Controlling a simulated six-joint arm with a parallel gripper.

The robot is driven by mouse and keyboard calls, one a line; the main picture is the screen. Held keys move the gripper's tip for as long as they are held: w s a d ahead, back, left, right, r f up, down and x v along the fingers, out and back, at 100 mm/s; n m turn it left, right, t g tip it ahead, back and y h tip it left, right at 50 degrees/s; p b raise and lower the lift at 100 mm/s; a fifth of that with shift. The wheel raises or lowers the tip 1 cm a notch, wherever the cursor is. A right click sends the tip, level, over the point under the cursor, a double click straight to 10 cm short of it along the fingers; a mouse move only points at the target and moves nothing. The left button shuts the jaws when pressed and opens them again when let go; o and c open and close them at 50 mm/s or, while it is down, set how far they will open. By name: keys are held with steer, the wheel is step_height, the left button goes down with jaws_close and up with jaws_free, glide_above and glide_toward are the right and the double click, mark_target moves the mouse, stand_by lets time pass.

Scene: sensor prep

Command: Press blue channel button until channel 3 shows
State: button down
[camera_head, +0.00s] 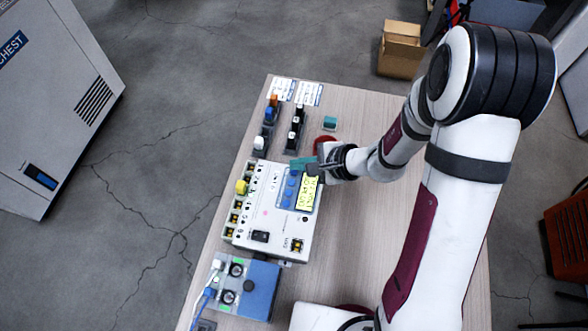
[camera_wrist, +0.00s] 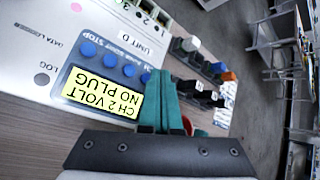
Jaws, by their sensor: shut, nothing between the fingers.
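The white data logger (camera_head: 268,215) lies on the table, with a lit yellow display (camera_head: 307,194) and a row of blue buttons (camera_head: 290,183). In the wrist view the display (camera_wrist: 103,93) reads "CH 2 VOLT NO PLUG". The "CH" label is at the end of the button row nearest my fingers, and the blue button (camera_wrist: 146,77) there is partly beside the fingertips. My gripper (camera_head: 303,163) is shut and empty, its teal fingers over that end of the row. The fingers also show in the wrist view (camera_wrist: 163,82). I cannot tell whether they touch the button.
A yellow plug (camera_head: 242,187) sits at the logger's left side. Racks with orange, white and black plugs (camera_head: 270,112) stand beyond it. A blue box (camera_head: 262,289) with a cable is in front. A red round object (camera_head: 325,142) is near my wrist. Table is clear at right.

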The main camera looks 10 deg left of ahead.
steer(key=shift+r, duration=2.5)
steer(key=s+d+r+n+g, duration=0.15)
steer(key=s+r+n, duration=0.25)
steer(key=s+r, duration=0.4)
steer(key=s+d+r+n+g+h, duration=0.1)
steer(key=s+d+r+n+h, duration=0.1)
steer(key=s+d+h, duration=0.5)
steer(key=s+d+n, duration=0.1)
steer(key=s+d, duration=0.4)
steer(key=s, duration=0.1)
steer(key=shift+s+d+r, duration=0.2)
steer(key=shift+r, duration=0.1)
